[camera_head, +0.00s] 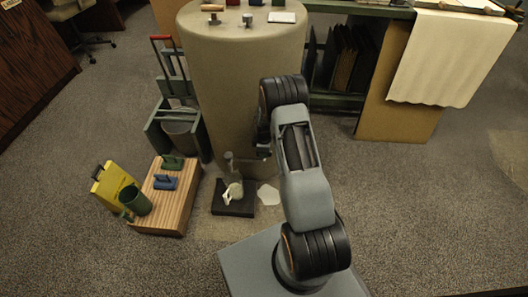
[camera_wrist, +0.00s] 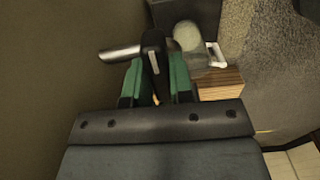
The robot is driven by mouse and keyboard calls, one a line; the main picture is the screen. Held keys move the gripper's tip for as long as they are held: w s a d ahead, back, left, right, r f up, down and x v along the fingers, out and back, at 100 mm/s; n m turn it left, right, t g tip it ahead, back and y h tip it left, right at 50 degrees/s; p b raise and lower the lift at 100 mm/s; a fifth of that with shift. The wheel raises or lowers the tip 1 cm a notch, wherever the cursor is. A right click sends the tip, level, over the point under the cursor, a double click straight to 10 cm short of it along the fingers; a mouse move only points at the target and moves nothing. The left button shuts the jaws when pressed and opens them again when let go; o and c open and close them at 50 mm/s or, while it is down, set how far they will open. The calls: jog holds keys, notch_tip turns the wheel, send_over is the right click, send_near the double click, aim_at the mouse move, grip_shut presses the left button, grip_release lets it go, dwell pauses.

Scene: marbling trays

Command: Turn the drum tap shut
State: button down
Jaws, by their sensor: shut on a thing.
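The big beige drum (camera_head: 245,85) stands in the middle of the head view. Its metal tap (camera_head: 240,159) sticks out low on the front; the metal spout (camera_wrist: 118,53) also shows in the wrist view. My gripper (camera_wrist: 157,78) has its green fingers closed on either side of the black tap handle (camera_wrist: 154,45). The handle's far end rises past the fingertips. In the head view my gripper (camera_head: 263,142) is by the drum's lower front, mostly hidden by my arm. A pale jug (camera_head: 235,189) is below the tap on a dark stand (camera_head: 234,210).
A wooden slatted box (camera_head: 165,210) with several handled tools, a green mug (camera_head: 134,200) and a yellow sign (camera_head: 110,184) are at the left. A bucket (camera_head: 181,133) is beside the drum. A white patch (camera_head: 268,194) lies right of the stand. The floor at right is clear.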

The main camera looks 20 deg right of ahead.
dwell(0.5)
jog(key=c, duration=1)
grip_release()
notch_tip(320, 180, up, 14)
jog(key=p, duration=0.4)
jog(key=shift+f, duration=0.1)
